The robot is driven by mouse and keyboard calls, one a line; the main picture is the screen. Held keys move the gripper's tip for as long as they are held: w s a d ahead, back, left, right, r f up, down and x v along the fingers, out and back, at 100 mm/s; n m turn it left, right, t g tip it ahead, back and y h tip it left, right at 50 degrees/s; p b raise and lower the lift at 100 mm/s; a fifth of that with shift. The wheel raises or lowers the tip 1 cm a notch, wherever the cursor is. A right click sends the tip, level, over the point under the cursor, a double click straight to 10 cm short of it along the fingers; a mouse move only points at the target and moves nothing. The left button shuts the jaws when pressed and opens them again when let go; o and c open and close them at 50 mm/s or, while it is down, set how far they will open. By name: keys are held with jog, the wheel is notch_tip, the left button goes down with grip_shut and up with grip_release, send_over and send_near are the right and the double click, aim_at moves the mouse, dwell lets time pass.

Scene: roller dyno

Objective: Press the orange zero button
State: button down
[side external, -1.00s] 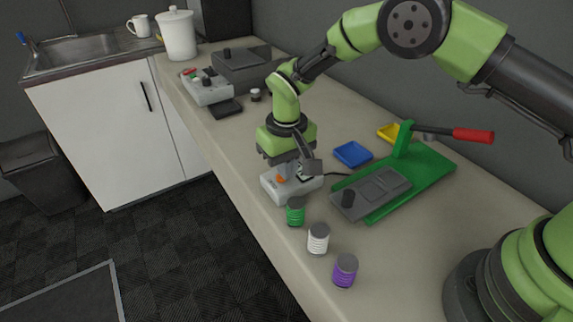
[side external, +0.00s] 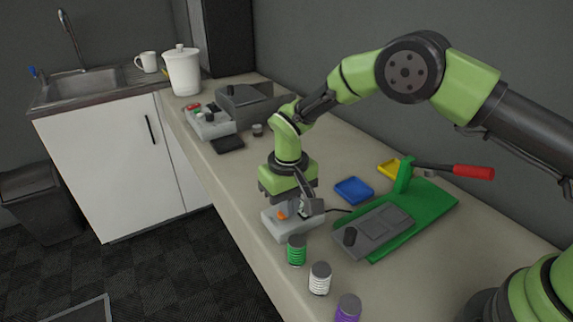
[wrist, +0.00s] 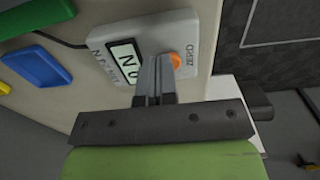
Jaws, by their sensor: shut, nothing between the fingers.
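The orange zero button (side external: 282,216) sits on a light grey box with a display, the scale-like device (side external: 298,227), near the counter's front edge. In the wrist view the orange button (wrist: 175,60) shows beside the word ZERO, partly covered by my fingers. My gripper (wrist: 156,62) is shut and empty, pointing down at the device. Its fingertips overlap the button's left side in that view, between button and display (wrist: 126,62). In the side view my gripper (side external: 293,207) is just above or at the device; I cannot tell whether it touches the button.
Green (side external: 297,250), white (side external: 320,278) and purple (side external: 348,308) jars stand in front of the device. A green-based machine (side external: 435,205) with a red-handled lever and a blue tray (side external: 354,190) lie to the right. A dark pad (side external: 227,143) lies further back.

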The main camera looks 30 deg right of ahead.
notch_tip(320, 180, up, 13)
jog(key=shift+w, duration=0.3)
jog(key=shift+a, duration=0.1)
dwell(0.4)
jog(key=s+d+r+m+t+y, duration=0.1)
jog(key=s+d+r+t, duration=0.15)
jog(key=s+r, duration=0.35)
jog(key=s+d+r+m+t+y, duration=0.1)
jog(key=s+d+r, duration=0.3)
jog(key=r, duration=0.4)
jog(key=s+d+m+t, duration=0.2)
jog(key=s+d+t, duration=0.1)
jog(key=s, duration=1.2)
jog(key=shift+s+d+r+t, duration=0.15)
jog(key=shift+d+t, duration=0.2)
jog(key=shift+d, duration=0.15)
